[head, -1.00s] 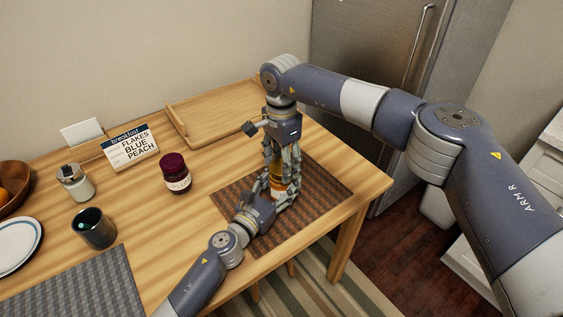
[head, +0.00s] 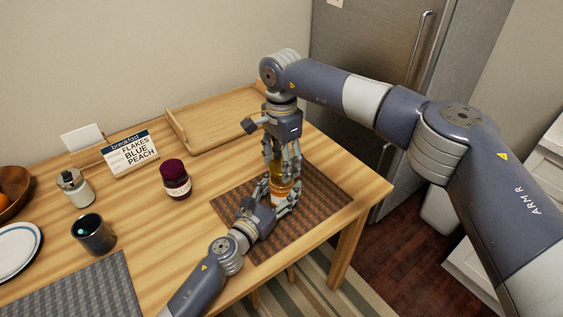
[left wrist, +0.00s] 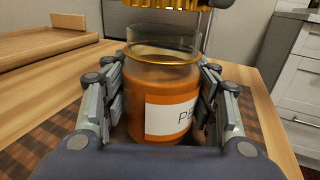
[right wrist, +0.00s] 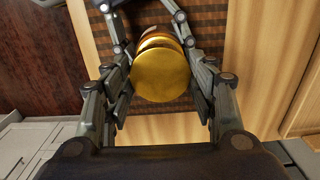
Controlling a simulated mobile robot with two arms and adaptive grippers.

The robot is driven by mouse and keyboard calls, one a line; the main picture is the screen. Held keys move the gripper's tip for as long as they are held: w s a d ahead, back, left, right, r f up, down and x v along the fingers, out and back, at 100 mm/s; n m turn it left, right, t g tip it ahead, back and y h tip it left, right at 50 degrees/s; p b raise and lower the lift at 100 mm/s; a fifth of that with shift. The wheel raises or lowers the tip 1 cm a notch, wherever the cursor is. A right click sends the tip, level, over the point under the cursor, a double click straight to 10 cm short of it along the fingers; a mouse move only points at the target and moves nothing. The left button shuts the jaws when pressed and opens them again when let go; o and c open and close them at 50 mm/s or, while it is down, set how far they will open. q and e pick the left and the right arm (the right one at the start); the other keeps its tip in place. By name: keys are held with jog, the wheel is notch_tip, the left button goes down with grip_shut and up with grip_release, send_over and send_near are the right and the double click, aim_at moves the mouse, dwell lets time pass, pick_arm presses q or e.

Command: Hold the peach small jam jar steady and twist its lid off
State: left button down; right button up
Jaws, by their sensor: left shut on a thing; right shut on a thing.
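The peach jam jar (left wrist: 165,100) is a glass jar of orange jam with a white label. It stands upright on the brown woven placemat (head: 320,200); it also shows in the head view (head: 279,197). My left gripper (head: 275,201) is shut around its body from the sides. The gold lid (right wrist: 160,75) is between the fingers of my right gripper (head: 281,165), which points down from above. In the left wrist view the lid (left wrist: 165,4) hangs above the clear glass rim, with a gap between them, so lid and jar are apart.
A dark plum jar (head: 175,180) stands left of the placemat. The table's right edge is close.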

notch_tip(320, 180, up, 4)
jog(key=shift+f, duration=0.2)
pick_arm(q)
jog(key=c, duration=0.5)
grip_release()
